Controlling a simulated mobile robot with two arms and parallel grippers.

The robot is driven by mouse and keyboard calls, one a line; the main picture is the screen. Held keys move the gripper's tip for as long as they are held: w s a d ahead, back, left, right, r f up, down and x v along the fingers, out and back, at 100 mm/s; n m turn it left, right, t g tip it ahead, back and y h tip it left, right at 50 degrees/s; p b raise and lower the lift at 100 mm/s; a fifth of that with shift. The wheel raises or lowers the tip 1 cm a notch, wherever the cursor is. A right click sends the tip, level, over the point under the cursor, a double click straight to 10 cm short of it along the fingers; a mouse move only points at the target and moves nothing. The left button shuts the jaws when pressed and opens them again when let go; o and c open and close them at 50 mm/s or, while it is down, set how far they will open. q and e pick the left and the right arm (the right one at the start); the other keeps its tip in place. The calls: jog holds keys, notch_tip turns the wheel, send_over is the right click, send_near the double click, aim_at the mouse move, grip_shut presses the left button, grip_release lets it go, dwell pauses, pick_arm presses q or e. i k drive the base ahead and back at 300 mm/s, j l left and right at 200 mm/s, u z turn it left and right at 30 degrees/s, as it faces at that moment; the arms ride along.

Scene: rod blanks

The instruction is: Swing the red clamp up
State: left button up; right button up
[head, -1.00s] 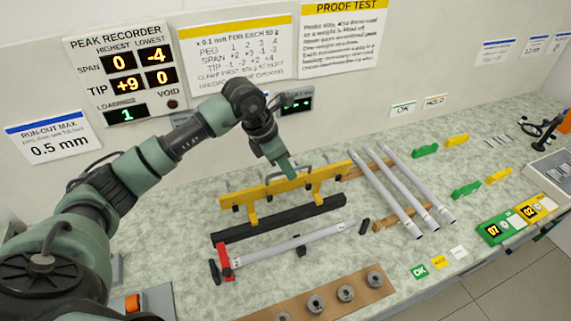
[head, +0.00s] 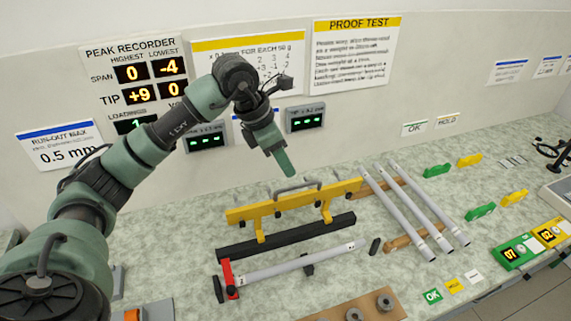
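The red clamp (head: 229,279) is at the left end of a grey rod (head: 290,266) lying in front of a black beam (head: 285,236). A dark lever-like piece (head: 218,289) sits just left of the clamp. My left gripper (head: 284,165) is in the air above and behind the yellow bar (head: 293,201), pointing down and well apart from the clamp. Its fingers show as one green shape, so I cannot tell if it is open or shut. I see nothing held in it. My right gripper is not in view.
Three grey rods (head: 415,213) lie on wooden supports (head: 405,240) to the right. A brown board with round weights (head: 384,303) is at the front. Green and yellow blocks (head: 468,160) are at the far right. The bench is clear left of the yellow bar.

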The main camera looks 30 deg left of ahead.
aim_at(231, 289)
jog(key=k+l, duration=0.5)
jog(key=k, duration=0.15)
jog(key=k+l, duration=0.55)
jog(key=k, duration=0.15)
